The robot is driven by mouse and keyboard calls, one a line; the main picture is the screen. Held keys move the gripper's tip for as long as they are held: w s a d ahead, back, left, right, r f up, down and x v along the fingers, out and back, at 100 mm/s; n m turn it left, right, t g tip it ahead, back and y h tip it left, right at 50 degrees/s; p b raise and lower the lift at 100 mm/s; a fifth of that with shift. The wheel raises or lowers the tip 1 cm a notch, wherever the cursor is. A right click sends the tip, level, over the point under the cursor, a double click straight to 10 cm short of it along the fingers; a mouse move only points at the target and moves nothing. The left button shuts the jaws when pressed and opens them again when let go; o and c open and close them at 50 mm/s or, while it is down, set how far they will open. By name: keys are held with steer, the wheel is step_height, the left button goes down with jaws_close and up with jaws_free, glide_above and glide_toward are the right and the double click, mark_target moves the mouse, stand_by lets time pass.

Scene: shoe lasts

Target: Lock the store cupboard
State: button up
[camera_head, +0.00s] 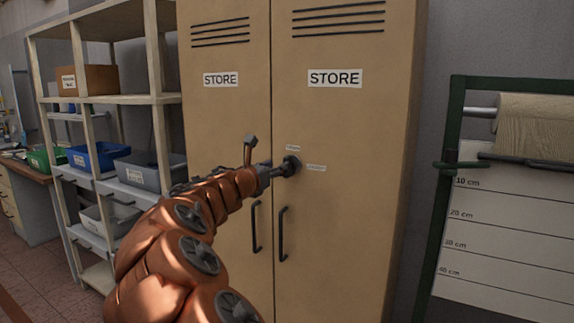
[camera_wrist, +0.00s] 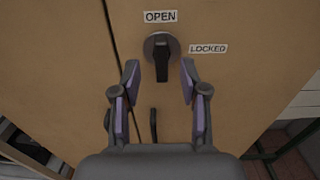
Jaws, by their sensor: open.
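The tan store cupboard (camera_head: 345,110) has two doors, both shut, each with a STORE label. A dark round lock with a turn knob (camera_wrist: 162,55) is on the right door. In the wrist view the knob's handle points down. An OPEN label (camera_wrist: 160,16) is above the lock and a LOCKED label (camera_wrist: 208,48) is to its right. My gripper (camera_wrist: 160,82) is open, its two purple-padded fingers on either side of the knob's lower end, with gaps visible. In the head view my gripper (camera_head: 279,171) is at the lock and partly hides it.
Two black door handles (camera_head: 283,232) are below the lock. A green-framed stand (camera_head: 445,180) with a paper roll and centimetre-marked sheet is at the right.

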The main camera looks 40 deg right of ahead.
steer(key=shift+x, duration=3.35)
jaws_close()
